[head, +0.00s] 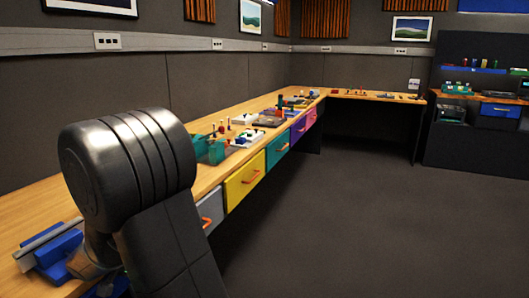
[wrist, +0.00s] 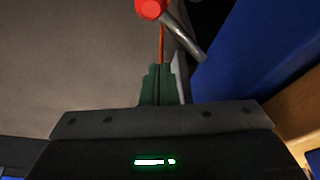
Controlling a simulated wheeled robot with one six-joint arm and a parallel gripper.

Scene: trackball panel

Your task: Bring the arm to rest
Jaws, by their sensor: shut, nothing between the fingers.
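My gripper (wrist: 160,88) shows in the wrist view with its dark green fingers together and nothing between them. Just past the fingertips are a red rounded knob (wrist: 151,8) on a grey rod (wrist: 186,38) and a thin orange strip. I cannot tell whether the fingertips touch any of these. A large blue surface (wrist: 262,42) fills the right of the wrist view, close beside the fingers. In the head view my dark arm stands large in the left foreground, over the bench edge; my gripper is hidden there.
A long wooden bench (head: 205,180) runs along the left wall, with coloured drawers such as a yellow one (head: 243,182). A blue fixture (head: 58,250) with a metal bar lies at the near left. Several small items stand farther along. The grey floor (head: 370,200) at right is clear.

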